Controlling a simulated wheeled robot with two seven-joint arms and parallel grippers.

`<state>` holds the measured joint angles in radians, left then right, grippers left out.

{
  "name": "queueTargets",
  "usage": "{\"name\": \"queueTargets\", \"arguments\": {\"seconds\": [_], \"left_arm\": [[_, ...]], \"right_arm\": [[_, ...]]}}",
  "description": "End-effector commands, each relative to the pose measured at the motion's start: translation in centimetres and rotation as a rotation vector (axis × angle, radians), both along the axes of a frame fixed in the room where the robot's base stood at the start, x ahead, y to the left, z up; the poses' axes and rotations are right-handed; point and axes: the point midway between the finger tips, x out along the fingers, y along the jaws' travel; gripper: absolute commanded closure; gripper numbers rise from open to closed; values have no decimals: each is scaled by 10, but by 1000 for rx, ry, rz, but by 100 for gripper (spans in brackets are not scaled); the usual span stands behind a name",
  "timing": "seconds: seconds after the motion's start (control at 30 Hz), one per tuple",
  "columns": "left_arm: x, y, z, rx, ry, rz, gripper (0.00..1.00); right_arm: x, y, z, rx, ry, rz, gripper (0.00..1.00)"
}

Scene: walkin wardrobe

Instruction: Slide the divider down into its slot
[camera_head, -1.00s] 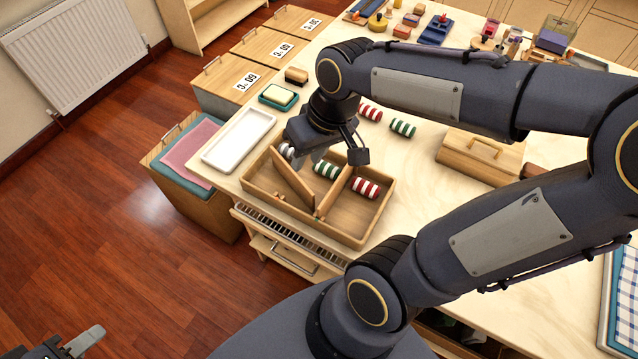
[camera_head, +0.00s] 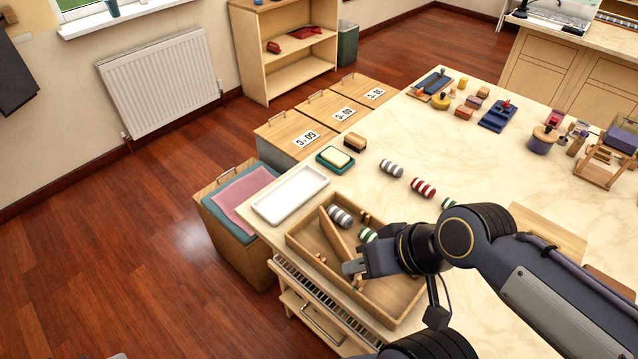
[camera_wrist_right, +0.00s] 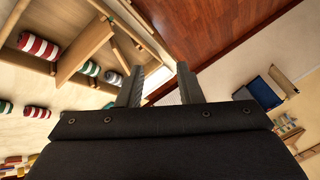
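The wooden divider (camera_head: 334,234) sits slanted across the left part of the open wooden tray (camera_head: 303,243), not in line with its walls. A grey-striped roll (camera_head: 341,217) lies beside it and a green-striped roll (camera_head: 368,235) is partly hidden by my arm. My right gripper (camera_head: 353,267) is over the tray at the divider's near end. Its fingers (camera_wrist_right: 158,86) stand apart with nothing seen between them in the right wrist view. I cannot tell whether a finger touches the divider. A red-striped roll (camera_wrist_right: 38,46) shows in the right wrist view. Only a sliver of my left gripper (camera_head: 118,356) shows.
A white tray (camera_head: 262,207) and a soap dish (camera_head: 335,160) stand beyond the wooden tray. Striped rolls (camera_head: 391,168) lie on the tabletop behind it. Blocks and toys (camera_head: 497,115) fill the far table. A wooden box (camera_head: 548,232) is partly behind my arm.

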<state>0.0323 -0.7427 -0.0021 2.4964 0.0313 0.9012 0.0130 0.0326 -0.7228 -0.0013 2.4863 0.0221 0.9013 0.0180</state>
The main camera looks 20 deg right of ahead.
Motion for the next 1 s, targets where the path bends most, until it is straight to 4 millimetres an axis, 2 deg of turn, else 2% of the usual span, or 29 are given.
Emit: {"name": "queueTargets", "arguments": {"seconds": [0.17,0.37,0.6,0.7,0.83,1.0], "left_arm": [[0,0,0,0,0,0,64],[0,0,0,0,0,0,64],[0,0,-1,0,0,0,64],[0,0,-1,0,0,0,64],[0,0,-1,0,0,0,64],[0,0,-1,0,0,0,64]], "right_arm": [[24,-11,-4,-56,92,16,67],[69,-27,-20,-155,230,47,67],[126,-35,-60,-271,370,96,67],[145,-36,-79,-310,413,116,67],[161,-36,-97,-345,447,134,67],[168,-36,-111,-362,463,143,67]]}}
